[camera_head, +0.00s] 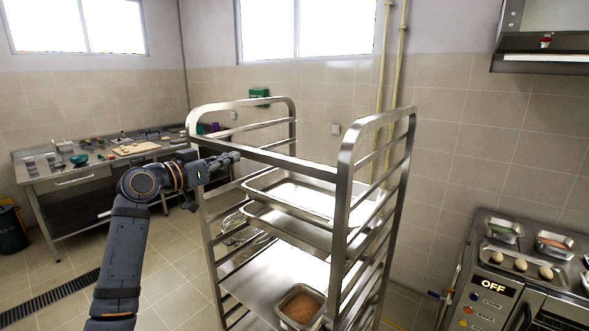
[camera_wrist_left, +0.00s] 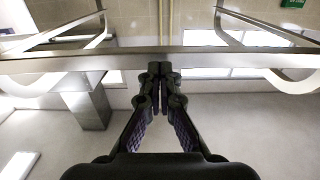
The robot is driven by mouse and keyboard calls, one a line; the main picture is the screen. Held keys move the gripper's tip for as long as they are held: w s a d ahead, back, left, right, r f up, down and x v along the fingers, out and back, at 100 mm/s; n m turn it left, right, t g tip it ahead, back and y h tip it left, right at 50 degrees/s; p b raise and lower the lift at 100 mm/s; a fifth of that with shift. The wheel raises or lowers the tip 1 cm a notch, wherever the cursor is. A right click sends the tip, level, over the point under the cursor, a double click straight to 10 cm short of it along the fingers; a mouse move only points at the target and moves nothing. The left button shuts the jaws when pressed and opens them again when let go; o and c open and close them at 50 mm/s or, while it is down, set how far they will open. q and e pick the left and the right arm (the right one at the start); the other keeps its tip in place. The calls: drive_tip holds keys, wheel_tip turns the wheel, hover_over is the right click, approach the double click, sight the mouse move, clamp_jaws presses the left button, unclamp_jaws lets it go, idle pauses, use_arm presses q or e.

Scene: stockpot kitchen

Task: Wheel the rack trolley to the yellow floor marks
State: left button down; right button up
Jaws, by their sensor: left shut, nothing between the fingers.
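The rack trolley (camera_head: 345,190) is a tall steel frame with ladder-like sides in the middle of the head view. It holds several trays and a small pan (camera_head: 300,306) of orange-brown food. My left gripper (camera_head: 232,158) is shut and empty at the trolley's near top crossbar, by its left upright. In the left wrist view its closed fingertips (camera_wrist_left: 160,70) overlap the crossbar (camera_wrist_left: 230,62); I cannot tell whether they touch it. A small piece of a yellow floor mark (camera_head: 393,325) shows at the bottom, right of the trolley. My right gripper is out of view.
A steel worktable (camera_head: 75,178) with food and utensils stands at the back left, with a dark bin (camera_head: 10,230) beside it. An oven (camera_head: 505,295) with trays on top stands at the right. Tiled floor is open at the left, crossed by a drain grate (camera_head: 50,298).

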sight(244, 151)
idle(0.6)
use_arm(q)
drive_tip(key=shift+p+x, duration=0.45)
drive_tip(key=shift+x, duration=0.8)
drive_tip(key=shift+w+d+r, duration=0.25)
drive_tip(key=shift+w+r, duration=0.1)
drive_tip(key=shift+w, duration=0.05)
drive_tip(key=p+x, duration=0.1)
drive_tip(key=x, duration=0.4)
drive_tip(key=shift+d+f, duration=0.15)
drive_tip(key=shift+f, duration=0.05)
drive_tip(key=x, duration=0.3)
drive_tip(key=shift+w+d+f, duration=0.15)
drive_tip(key=shift+w+d, duration=0.05)
drive_tip(key=shift+w, duration=0.05)
